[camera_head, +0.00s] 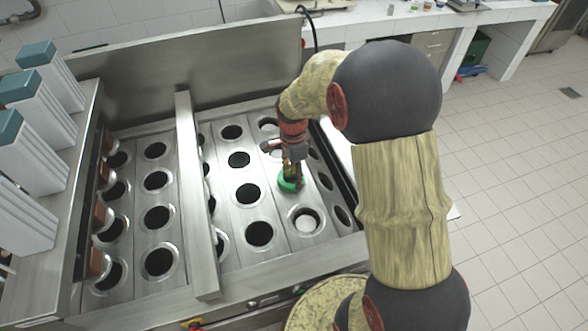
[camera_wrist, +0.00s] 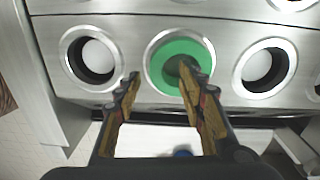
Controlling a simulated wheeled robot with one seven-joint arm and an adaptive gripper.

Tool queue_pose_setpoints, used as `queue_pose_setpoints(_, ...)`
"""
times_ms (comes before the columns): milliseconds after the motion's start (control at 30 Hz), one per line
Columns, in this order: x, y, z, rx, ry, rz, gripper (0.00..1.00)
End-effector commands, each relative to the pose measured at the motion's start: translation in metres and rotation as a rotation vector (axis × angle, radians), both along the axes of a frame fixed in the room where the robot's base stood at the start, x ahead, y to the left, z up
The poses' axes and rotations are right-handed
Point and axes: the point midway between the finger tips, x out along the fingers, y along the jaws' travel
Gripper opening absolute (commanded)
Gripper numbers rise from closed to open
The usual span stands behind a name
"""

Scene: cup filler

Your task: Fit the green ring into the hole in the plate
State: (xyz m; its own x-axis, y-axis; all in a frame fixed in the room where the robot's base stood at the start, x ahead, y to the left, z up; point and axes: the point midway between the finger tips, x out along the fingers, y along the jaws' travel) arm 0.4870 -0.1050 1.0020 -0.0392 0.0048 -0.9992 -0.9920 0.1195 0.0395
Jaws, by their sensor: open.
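The green ring (camera_head: 289,184) is at a hole in the metal plate (camera_wrist: 118,30), in the right part of the machine. In the wrist view the green ring (camera_wrist: 168,52) lies inside the metal rim of the middle hole, with a darker centre. I cannot tell whether it is fully seated. My gripper (camera_head: 292,172) is just above the ring. In the wrist view my gripper (camera_wrist: 160,78) is open, its fingers apart. The right finger overlaps the ring and hides part of it; the left finger is near the rim's left edge.
Neighbouring holes show white cups inside, one on the left (camera_wrist: 97,57) and one on the right (camera_wrist: 257,64). A raised metal bar (camera_head: 196,190) crosses the machine. White dispensers with teal tops (camera_head: 40,90) stand at the left. A tall metal panel (camera_head: 190,55) closes the back.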

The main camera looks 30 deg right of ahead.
Motion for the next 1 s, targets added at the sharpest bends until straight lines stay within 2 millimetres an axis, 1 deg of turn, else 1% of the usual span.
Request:
queue_pose_setpoints(33, -0.001, 0.000, -0.009, 0.000, 0.002, 0.000, 0.40)
queue_pose_setpoints(100, -0.001, 0.000, -0.018, 0.000, 0.003, 0.000, 0.40)
queue_pose_setpoints(300, -0.001, 0.000, -0.033, 0.000, 0.001, 0.000, 0.40)
queue_pose_setpoints(667, -0.001, 0.000, -0.035, 0.000, -0.001, 0.000, 0.40)
queue_pose_setpoints(1000, -0.001, 0.000, -0.035, 0.000, -0.001, 0.000, 0.20)
